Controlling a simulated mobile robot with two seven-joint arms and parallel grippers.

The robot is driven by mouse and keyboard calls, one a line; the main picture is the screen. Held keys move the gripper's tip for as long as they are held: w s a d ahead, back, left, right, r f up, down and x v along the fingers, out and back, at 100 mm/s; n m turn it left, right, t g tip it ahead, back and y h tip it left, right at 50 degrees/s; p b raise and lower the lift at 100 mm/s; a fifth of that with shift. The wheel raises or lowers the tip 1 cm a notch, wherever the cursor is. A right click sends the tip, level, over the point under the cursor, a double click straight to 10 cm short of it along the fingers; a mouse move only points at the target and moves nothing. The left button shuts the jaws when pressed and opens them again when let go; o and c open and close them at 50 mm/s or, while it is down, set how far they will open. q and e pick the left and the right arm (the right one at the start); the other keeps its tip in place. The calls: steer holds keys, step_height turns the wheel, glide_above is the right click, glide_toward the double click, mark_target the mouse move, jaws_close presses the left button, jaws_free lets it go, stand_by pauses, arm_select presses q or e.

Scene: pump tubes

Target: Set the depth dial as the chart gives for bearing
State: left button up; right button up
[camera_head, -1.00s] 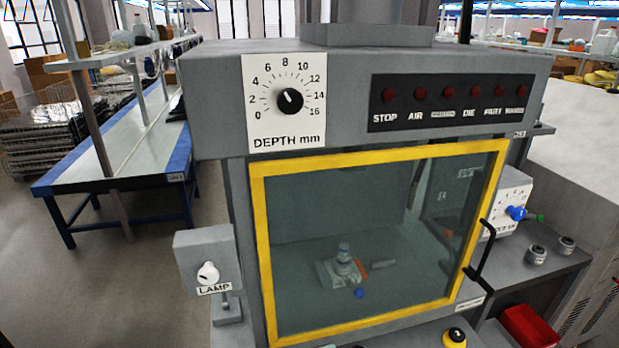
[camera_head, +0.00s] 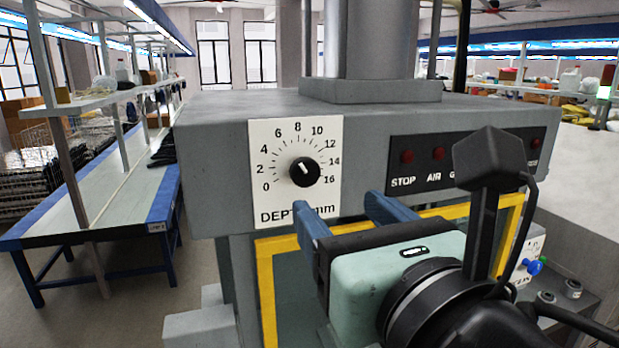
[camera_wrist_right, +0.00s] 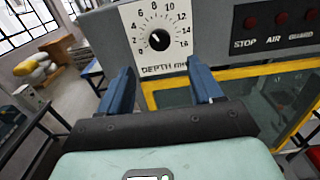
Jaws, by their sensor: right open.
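The depth dial is a black round knob (camera_head: 305,172) on a white scale plate (camera_head: 265,140) marked 0 to 16, on the front of the grey press head. Its small white mark points up and to the left; I cannot read an exact value. The knob also shows in the right wrist view (camera_wrist_right: 160,40). My right gripper (camera_head: 338,203) is open and empty, its blue fingers apart, in front of and just below the dial, not touching the knob. It hides part of the word DEPTH mm. No chart is in view. My left gripper is not in view.
A red-light panel (camera_head: 420,157) labelled STOP and AIR sits right of the dial. Below is a yellow-framed guard window (camera_head: 267,290), largely hidden by my arm. A blue-edged bench (camera_head: 100,215) stands to the left, with open floor between.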

mark_target(307, 176)
steer(key=p+x, duration=0.1)
steer(key=x, duration=0.9)
steer(key=shift+f, duration=0.1)
steer(key=c, duration=1)
